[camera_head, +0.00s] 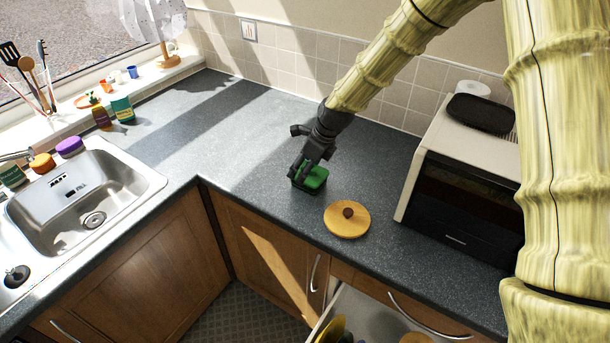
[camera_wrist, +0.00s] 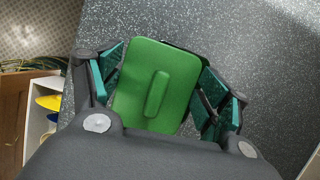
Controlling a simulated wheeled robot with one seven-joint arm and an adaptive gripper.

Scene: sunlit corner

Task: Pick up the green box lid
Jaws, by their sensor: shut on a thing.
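The green box lid (camera_wrist: 152,90) is a rounded green rectangle with a raised bar handle on top. In the wrist view it lies between the two fingers of my gripper (camera_wrist: 165,88), which is shut on it. In the head view the green lid (camera_head: 316,177) shows at the tip of my gripper (camera_head: 305,172), on or just above the grey worktop. Dark edges show beside the lid in the wrist view. I cannot tell whether a box body is under it.
A round yellow wooden lid with a brown knob (camera_head: 346,219) lies just right of the green lid. A white and black oven-like appliance (camera_head: 462,190) stands further right. A sink (camera_head: 90,200) is at the left. An open drawer (camera_head: 366,315) is below the front edge. The worktop behind is clear.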

